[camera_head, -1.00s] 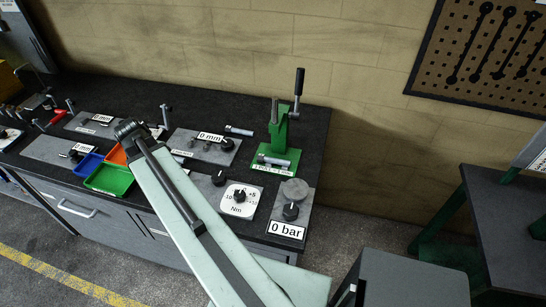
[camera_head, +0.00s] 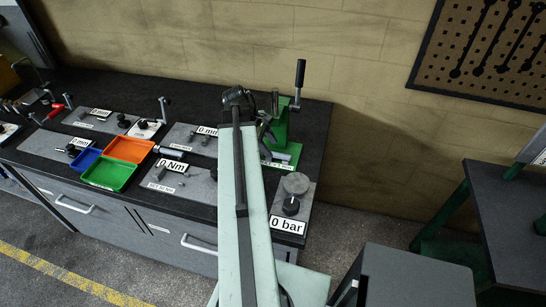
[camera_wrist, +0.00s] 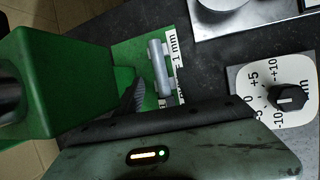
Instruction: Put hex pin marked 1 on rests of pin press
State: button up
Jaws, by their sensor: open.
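The green pin press (camera_head: 280,135), with an upright black-handled lever, stands at the back right of the bench. My gripper (camera_head: 266,130) is open in front of it, partly hiding its base. In the wrist view, the press's green column (camera_wrist: 70,75) fills the left side. A grey pin-like cylinder (camera_wrist: 160,66) lies over the green base beside a white label. I cannot read a mark on it, nor tell whether it bears on the rests. One dark gripper finger (camera_wrist: 138,95) shows close to it; nothing is seen between the jaws.
A gauge plate marked 0 bar (camera_head: 287,226) stands in front of the press. A dial plate (camera_wrist: 280,97) is at the wrist view's right. Orange (camera_head: 128,149), green (camera_head: 108,174) and blue (camera_head: 86,161) trays are at left. My arm hides the bench's middle right.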

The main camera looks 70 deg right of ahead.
aim_at(276, 154)
jog(key=b+x, duration=0.4)
jog(key=x, duration=0.1)
jog(key=shift+f, duration=0.2)
jog(key=shift+r, duration=0.25)
grip_shut()
dwell(0.8)
